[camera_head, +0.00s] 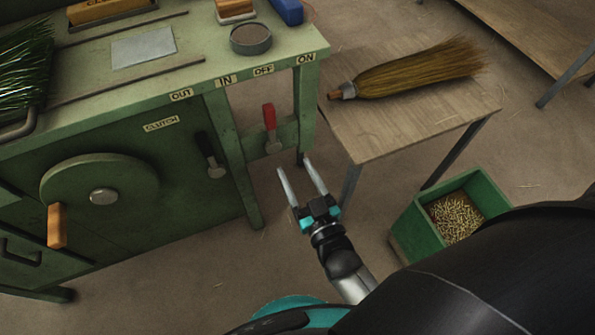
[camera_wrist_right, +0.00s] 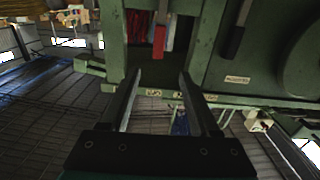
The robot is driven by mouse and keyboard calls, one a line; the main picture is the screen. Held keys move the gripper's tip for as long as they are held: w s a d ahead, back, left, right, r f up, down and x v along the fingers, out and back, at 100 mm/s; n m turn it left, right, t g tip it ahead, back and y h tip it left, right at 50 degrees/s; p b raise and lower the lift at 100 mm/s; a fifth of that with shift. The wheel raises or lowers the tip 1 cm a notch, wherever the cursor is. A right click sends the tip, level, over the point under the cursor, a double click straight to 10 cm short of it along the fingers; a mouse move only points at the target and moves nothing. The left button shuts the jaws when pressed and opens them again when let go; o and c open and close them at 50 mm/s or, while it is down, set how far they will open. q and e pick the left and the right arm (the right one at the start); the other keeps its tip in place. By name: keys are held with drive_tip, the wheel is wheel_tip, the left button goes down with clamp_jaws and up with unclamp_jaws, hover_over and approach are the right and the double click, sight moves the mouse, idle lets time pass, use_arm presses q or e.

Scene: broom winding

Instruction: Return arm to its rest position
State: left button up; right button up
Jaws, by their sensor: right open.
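My right gripper (camera_head: 301,178) is open and empty. In the head view it hangs over the floor in front of the green machine (camera_head: 180,155), between the machine's right leg and the wooden table. The lever with the red handle (camera_head: 269,117) is on the machine front, just beyond and left of my fingertips, apart from them. In the right wrist view my open fingers (camera_wrist_right: 160,95) reach forward, and the red handle (camera_wrist_right: 159,40) shows above and between them. The black-handled lever (camera_head: 207,147) is further left. My left gripper is not in view.
A broom (camera_head: 420,68) lies on the wooden table (camera_head: 400,125) to the right. A green bin (camera_head: 415,220) of small brass-coloured pieces stands on the floor below it. A handwheel (camera_head: 100,180) with a wooden knob is on the machine's left. Open floor lies below the machine.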

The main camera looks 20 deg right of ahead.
drive_tip(key=s+d+f+n+g, duration=0.1)
drive_tip(key=s+f+g, duration=0.3)
drive_tip(key=f, duration=0.7)
drive_tip(key=s+f+g, duration=0.4)
drive_tip(key=s+f, duration=0.1)
drive_tip(key=f, duration=0.5)
drive_tip(key=s+d+f+g, duration=0.4)
drive_tip(key=s+f, duration=0.1)
drive_tip(key=s, duration=0.3)
drive_tip(key=s+d+f+g+h, duration=0.1)
drive_tip(key=s+d+f+g, duration=0.2)
drive_tip(key=s+d+f, duration=0.2)
drive_tip(key=s+f, duration=0.1)
drive_tip(key=s, duration=0.2)
drive_tip(key=shift+s+f+n+g, duration=0.25)
drive_tip(key=shift+s+n+g, duration=0.15)
drive_tip(key=shift+w, duration=0.1)
